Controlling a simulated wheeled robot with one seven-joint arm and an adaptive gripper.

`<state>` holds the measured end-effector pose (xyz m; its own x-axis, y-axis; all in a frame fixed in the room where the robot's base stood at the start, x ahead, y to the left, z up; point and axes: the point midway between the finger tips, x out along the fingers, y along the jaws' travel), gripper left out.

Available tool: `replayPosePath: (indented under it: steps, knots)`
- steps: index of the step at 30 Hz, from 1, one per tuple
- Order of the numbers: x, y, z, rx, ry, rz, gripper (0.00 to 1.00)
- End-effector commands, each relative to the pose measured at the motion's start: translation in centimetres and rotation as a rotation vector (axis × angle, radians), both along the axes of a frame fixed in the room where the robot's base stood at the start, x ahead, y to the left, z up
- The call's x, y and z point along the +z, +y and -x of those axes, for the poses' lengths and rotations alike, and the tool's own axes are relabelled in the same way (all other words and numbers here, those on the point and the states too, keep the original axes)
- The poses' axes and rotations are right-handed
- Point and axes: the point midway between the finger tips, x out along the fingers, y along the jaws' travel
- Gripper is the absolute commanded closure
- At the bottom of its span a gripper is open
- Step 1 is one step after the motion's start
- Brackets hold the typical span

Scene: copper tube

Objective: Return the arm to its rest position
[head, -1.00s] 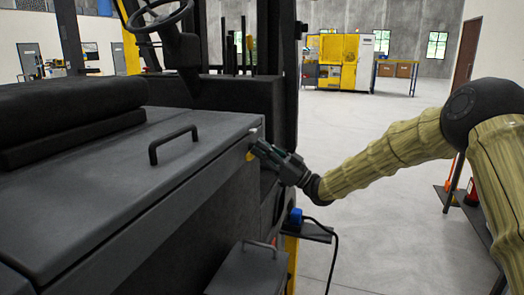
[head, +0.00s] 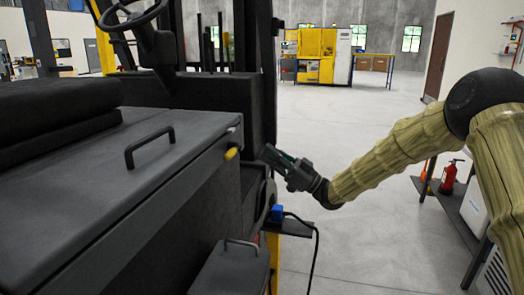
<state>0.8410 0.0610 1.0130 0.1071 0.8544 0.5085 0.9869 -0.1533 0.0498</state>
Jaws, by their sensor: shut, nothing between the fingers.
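My gripper (head: 272,156) is at the end of my sleeved arm, in the middle of the head view. It is shut and empty. It points left toward the forklift's dark side, with the fingertips close to the forklift body (head: 80,190) in the picture; I cannot tell the exact gap. My arm reaches in from the right, bent at a dark joint. No copper tube shows in this view.
A yellow knob (head: 231,154) sits on the forklift's side edge. A blue connector (head: 277,212) with a black cable lies on a small shelf below my gripper. A red fire extinguisher (head: 448,177) stands at right. Open floor (head: 350,235) lies between.

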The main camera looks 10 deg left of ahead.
Motion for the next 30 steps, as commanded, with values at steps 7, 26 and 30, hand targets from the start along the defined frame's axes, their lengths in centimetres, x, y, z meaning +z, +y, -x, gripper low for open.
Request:
replayPosePath:
  steps: [7, 26, 30]
  knots:
    - [-0.1, -0.2, 0.0, 0.000, 0.000, 0.000, 1.00]
    - [-19.8, -2.5, 0.6, -0.320, 0.401, 0.175, 1.00]
    - [-27.4, -4.4, 2.6, -0.430, 0.551, 0.273, 1.00]
